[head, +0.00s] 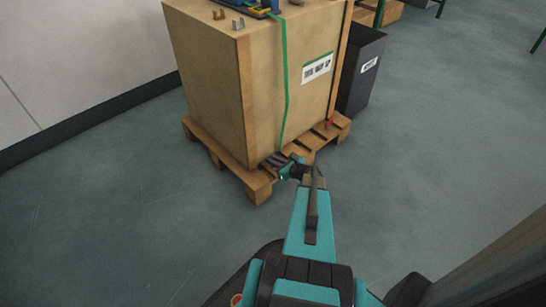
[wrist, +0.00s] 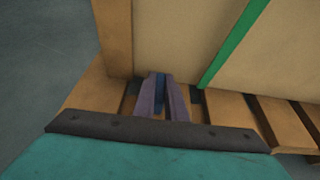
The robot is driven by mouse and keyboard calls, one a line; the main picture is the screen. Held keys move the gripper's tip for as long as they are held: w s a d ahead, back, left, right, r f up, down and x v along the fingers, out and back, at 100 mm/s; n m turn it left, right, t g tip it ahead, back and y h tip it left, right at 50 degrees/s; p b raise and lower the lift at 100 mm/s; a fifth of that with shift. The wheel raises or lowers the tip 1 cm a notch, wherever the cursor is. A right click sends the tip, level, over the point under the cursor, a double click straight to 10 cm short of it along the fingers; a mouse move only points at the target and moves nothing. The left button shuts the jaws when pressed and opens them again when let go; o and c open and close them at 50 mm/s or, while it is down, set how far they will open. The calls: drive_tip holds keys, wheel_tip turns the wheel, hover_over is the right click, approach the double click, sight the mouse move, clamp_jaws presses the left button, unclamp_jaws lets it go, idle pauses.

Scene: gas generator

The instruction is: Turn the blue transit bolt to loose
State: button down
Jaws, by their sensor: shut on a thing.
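The blue transit bolt (wrist: 159,84) shows in the wrist view as a small blue piece low at the crate's base, by the pallet slats. My gripper (wrist: 160,78) has its two purple-grey fingers on either side of it and is shut on it. The fingers hide much of the bolt, so its turn position cannot be told. In the head view my gripper (head: 274,160) reaches the pallet's front edge, below the green strap; the bolt cannot be made out there.
A large tan crate (head: 210,90) with a green strap (head: 285,90) stands on a wooden pallet (head: 257,184). A small red part (head: 329,124) sits at the pallet's right. A dark bin (head: 360,75) stands behind it. The floor in front is clear.

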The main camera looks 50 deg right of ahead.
drive_tip(key=shift+d+r+n+g+y+p, duration=0.1)
drive_tip(key=shift+n+g+y+p, duration=0.3)
drive_tip(key=shift+n+y+p, duration=1.5)
drive_tip(key=shift+d+n+g+y+p, duration=0.1)
drive_tip(key=shift+n+g+y+p, duration=0.3)
drive_tip(key=shift+n+y+p, duration=1.45)
drive_tip(key=shift+a+f+n+g+y+p, duration=0.1)
drive_tip(key=shift+f+n+g+y+p, duration=0.1)
drive_tip(key=shift+n+g+y+p, duration=0.95)
drive_tip(key=shift+f+n+g+y+b, duration=0.1)
drive_tip(key=shift+n+g+y+b, duration=0.65)
drive_tip(key=shift+y+b, duration=0.15)
drive_tip(key=shift+a+n+g+b, duration=0.1)
drive_tip(key=shift+n+g+b, duration=0.2)
drive_tip(key=shift+b, duration=0.3)
drive_tip(key=n+g+y+b, duration=0.1)
drive_tip(key=n+g+b, duration=0.1)
drive_tip(key=b, duration=0.3)
drive_tip(key=shift+r+n+g+y+b, duration=0.2)
drive_tip(key=shift+n+g+y+b, duration=0.3)
drive_tip(key=shift+b, duration=0.75)
drive_tip(key=c, duration=1.8)
unclamp_jaws()
